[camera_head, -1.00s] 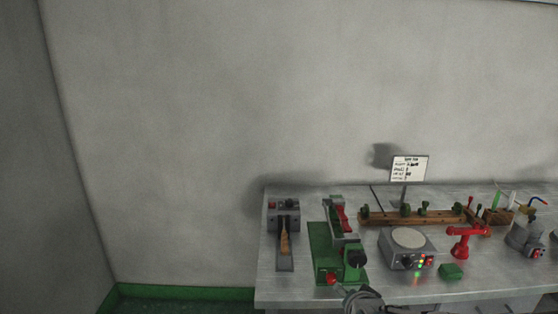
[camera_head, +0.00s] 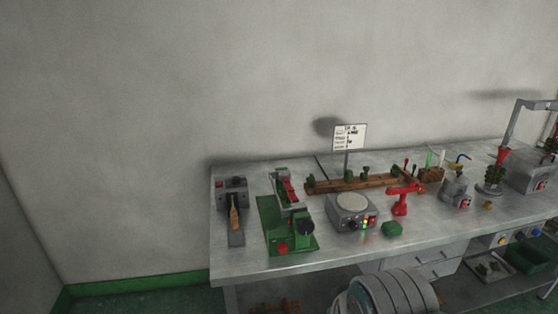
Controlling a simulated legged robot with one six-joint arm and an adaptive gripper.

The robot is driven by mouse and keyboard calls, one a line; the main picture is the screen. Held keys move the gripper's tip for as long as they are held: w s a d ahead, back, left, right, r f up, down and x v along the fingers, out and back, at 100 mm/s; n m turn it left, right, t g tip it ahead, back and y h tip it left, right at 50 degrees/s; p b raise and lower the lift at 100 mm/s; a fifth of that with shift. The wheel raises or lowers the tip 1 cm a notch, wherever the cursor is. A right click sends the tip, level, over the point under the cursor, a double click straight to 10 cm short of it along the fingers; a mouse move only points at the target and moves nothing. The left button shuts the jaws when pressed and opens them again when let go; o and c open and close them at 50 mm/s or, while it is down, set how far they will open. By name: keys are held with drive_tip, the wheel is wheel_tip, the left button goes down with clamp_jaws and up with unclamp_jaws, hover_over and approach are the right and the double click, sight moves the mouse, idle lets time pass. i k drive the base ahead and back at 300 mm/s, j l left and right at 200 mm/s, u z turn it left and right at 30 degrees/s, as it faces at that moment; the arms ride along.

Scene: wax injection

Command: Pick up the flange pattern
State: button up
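Several small green wax pieces stand on a long wooden rack (camera_head: 335,186) at the back of the workbench. They are too small for me to tell which one is the flange pattern. A separate green block (camera_head: 391,229) lies on the bench top in front of a red stand (camera_head: 401,200). Grey rounded parts, apparently of my arm, show at the bottom centre in front of the bench. My gripper's fingers do not show.
The grey workbench (camera_head: 340,262) carries a grey box with a round plate (camera_head: 352,208), a green and red clamp device (camera_head: 287,230), a grey device with a wooden handle (camera_head: 234,208) and a sign (camera_head: 349,137). A green bin (camera_head: 527,258) sits below right.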

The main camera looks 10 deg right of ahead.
sight(310, 180)
drive_tip(key=i+l, duration=0.95)
drive_tip(key=i, duration=0.15)
